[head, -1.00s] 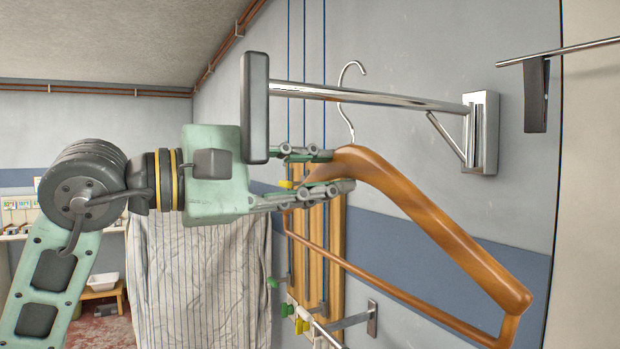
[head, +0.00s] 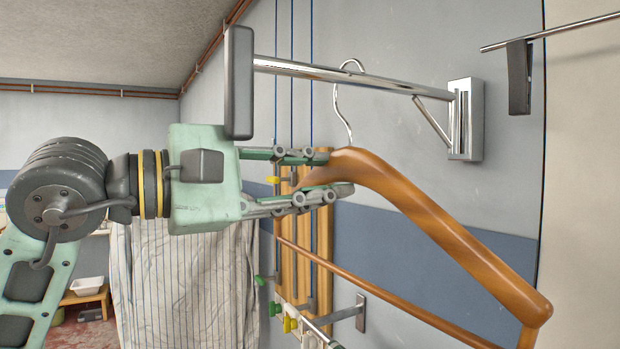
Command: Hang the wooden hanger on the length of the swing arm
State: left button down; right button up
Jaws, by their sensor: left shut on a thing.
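The swing arm (head: 390,86) is a chrome bar running from a wall bracket (head: 465,120) to a dark end plate (head: 239,83) at the left. The wooden hanger (head: 440,220) is brown with a metal hook (head: 347,118). It hangs tilted below the bar, its right shoulder low. The hook's curved top shows just above the bar, and its shank runs down below it. I cannot tell whether hook and bar touch. My left gripper (head: 322,175) is shut on the hanger's left shoulder, beneath the end plate. My right gripper is not in view.
A second thin rail (head: 575,27) with a dark plate (head: 519,78) is at the upper right. Below are wooden slats (head: 323,235), a lower chrome bracket (head: 345,313) and several coloured knobs. A striped cloth (head: 180,285) hangs at the left.

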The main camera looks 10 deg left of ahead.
pick_arm(q)
jog(key=shift+s+d+f+b, duration=0.1)
jog(key=shift+f+b, duration=0.25)
jog(key=shift+b, duration=0.05)
jog(key=c, duration=1.3)
grip_release()
jog(key=shift+c, duration=0.2)
